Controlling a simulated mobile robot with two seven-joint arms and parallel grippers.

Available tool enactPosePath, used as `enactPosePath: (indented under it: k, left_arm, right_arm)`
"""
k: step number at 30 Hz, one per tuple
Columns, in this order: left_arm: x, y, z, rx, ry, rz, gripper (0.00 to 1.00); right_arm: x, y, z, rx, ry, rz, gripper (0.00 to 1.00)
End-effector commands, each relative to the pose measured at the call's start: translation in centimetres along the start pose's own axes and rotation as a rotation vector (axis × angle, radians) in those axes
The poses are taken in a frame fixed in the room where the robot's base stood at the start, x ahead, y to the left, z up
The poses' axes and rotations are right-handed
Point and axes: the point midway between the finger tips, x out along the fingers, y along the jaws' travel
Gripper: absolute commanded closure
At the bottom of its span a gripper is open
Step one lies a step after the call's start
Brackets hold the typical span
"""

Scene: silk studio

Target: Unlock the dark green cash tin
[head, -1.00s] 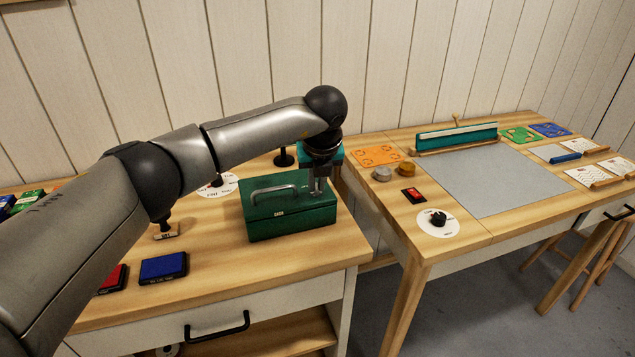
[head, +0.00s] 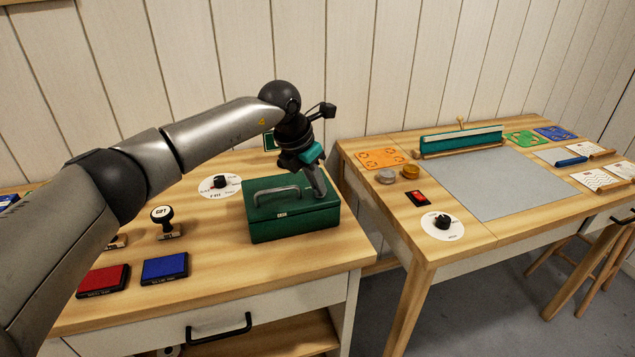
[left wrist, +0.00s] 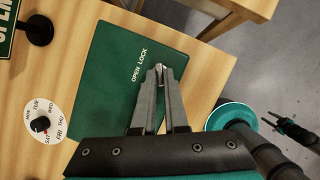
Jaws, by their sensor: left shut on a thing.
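The dark green cash tin (head: 290,219) stands closed on the left table, with a grey handle on its lid. In the left wrist view its lid (left wrist: 108,85) shows the words OPEN and LOCK. My left gripper (head: 321,194) is tilted over the lid's right end. In the left wrist view its fingers (left wrist: 160,72) are shut on a small metal lock piece beside the lettering; the fingers mostly hide it. A small dark shape that looks like my right gripper (left wrist: 291,130) is low over the floor, too small to read.
A white dial (head: 217,187) lies left of the tin. A GIFT stamp (head: 163,220), a red ink pad (head: 103,280) and a blue ink pad (head: 165,268) are on the same table. A gap separates it from the right table, which holds a grey mat (head: 490,185).

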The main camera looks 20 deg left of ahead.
Motion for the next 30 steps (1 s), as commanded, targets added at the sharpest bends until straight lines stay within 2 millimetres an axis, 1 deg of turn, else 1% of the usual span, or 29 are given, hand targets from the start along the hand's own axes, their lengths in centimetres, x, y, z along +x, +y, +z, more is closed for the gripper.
enactPosePath:
  k: [9, 15, 21, 30]
  left_arm:
    - [-0.04, 0.32, 0.16, 0.247, -0.002, -0.101, 1.00]
    - [0.01, 0.41, 0.17, 0.357, -0.001, -0.147, 1.00]
    - [0.00, 0.45, 0.16, 0.425, 0.000, -0.174, 1.00]
    - [0.01, 0.48, 0.16, 0.456, 0.001, -0.185, 1.00]
  right_arm:
    - [0.07, 0.02, -0.01, 0.000, 0.000, 0.000, 0.50]
    - [0.24, 0.02, 0.00, 0.000, 0.000, 0.000, 0.50]
    - [0.34, 0.02, 0.01, 0.000, 0.000, 0.000, 0.50]
    - [0.37, 0.02, 0.00, 0.000, 0.000, 0.000, 0.50]
